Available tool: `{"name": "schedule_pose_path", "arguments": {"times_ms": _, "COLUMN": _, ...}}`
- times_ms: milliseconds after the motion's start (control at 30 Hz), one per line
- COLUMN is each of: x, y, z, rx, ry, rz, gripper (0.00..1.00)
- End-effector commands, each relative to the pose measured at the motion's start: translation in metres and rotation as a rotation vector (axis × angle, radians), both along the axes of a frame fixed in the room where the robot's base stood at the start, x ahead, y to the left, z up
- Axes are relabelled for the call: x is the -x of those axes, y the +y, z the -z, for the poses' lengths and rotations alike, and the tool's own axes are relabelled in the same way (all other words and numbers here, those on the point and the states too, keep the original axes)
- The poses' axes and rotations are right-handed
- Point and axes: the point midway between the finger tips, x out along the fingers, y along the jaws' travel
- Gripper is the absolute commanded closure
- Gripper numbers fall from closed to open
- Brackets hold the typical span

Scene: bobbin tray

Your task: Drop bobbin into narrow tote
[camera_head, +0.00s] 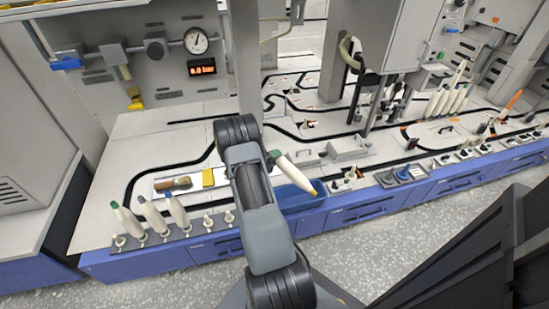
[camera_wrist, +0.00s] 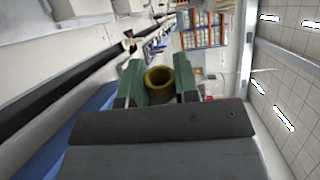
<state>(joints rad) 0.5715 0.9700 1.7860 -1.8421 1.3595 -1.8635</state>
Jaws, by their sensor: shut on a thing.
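In the head view my arm mostly hides the gripper. A blue narrow tote (camera_head: 302,200) sits at the bench front, and the bobbin's lower end overlaps it in the picture. The bobbin appears above the tote; the exact gap is unclear.
Several bobbins (camera_head: 153,214) stand on pegs at the front left, beside empty pegs. A raised metal fixture (camera_head: 348,147) stands behind the tote. More bobbins (camera_head: 450,98) stand at the right.

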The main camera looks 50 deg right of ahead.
Motion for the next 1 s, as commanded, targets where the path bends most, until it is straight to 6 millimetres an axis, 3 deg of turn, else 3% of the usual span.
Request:
{"name": "schedule_pose_path", "arguments": {"times_ms": 400, "x": -0.001, "y": 0.000, "z": 0.046, "rx": 0.000, "ry": 0.000, "rz": -0.003, "gripper": 1.00}}
{"name": "schedule_pose_path", "arguments": {"times_ms": 767, "x": -0.001, "y": 0.000, "z": 0.049, "rx": 0.000, "ry": 0.000, "rz": -0.004, "gripper": 1.00}}
{"name": "schedule_pose_path", "arguments": {"times_ms": 800, "x": -0.001, "y": 0.000, "z": 0.049, "rx": 0.000, "ry": 0.000, "rz": -0.004, "gripper": 0.70}}
{"name": "schedule_pose_path", "arguments": {"times_ms": 1000, "x": -0.001, "y": 0.001, "z": 0.049, "rx": 0.000, "ry": 0.000, "rz": -0.004, "gripper": 0.51}}
